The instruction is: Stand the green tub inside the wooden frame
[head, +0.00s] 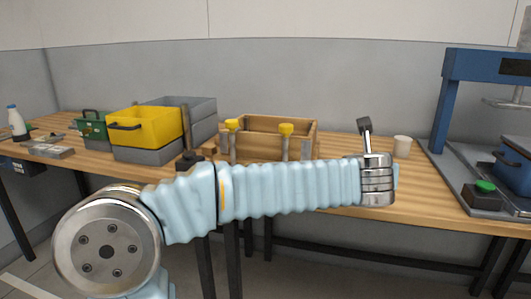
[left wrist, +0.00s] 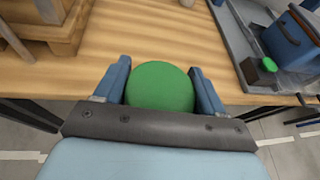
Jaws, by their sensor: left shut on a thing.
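The green tub (left wrist: 161,88) shows in the left wrist view as a round green top between the two blue fingers of my left gripper (left wrist: 159,68), which is shut on it near the table's front edge. In the head view the tub and the fingers are hidden behind my arm. The wooden frame (head: 282,123) is a box-like piece on the table at the middle, left of my wrist. A corner of wood, likely the frame, shows at the top left of the left wrist view (left wrist: 62,42). My right gripper is not in view.
A yellow bin (head: 152,128) on grey bins and a green box (head: 88,127) are left. A white cup (head: 402,147) is behind my wrist. A blue press (head: 447,100) stands right. Table between frame and press is mostly clear.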

